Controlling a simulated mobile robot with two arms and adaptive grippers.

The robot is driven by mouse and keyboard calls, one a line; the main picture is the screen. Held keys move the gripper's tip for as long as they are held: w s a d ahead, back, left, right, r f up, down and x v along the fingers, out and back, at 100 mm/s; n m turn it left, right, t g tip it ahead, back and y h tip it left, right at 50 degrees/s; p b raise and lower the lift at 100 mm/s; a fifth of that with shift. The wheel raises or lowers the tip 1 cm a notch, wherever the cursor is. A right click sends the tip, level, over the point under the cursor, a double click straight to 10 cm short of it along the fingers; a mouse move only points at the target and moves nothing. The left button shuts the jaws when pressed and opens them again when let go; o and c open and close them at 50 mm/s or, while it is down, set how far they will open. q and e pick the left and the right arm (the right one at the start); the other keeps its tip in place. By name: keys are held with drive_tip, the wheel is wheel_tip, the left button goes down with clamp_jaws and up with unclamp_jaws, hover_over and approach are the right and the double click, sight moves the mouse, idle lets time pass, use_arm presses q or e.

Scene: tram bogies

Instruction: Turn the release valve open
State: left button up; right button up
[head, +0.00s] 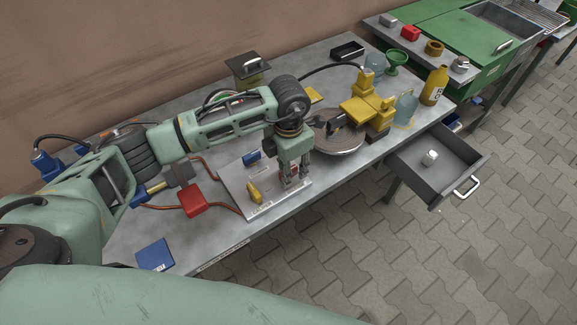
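A light panel (236,193) lies on the workbench with a yellow lever-like handle (255,192) and a blue handle (252,157) on it. My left gripper (292,182) points down over the right part of this panel, to the right of the yellow handle. Something reddish shows at its fingertips, but the fingers cover most of it. I cannot tell whether they are closed on it, nor which fitting is the release valve. My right gripper is not in view.
A red box (192,199) with hoses sits left of the panel, and a blue box (155,254) lies near the front edge. A round metal disc (338,140) with yellow blocks (360,110) stands to the right. An open drawer (447,157) juts out.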

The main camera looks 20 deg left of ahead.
use_arm(q)
clamp_jaws()
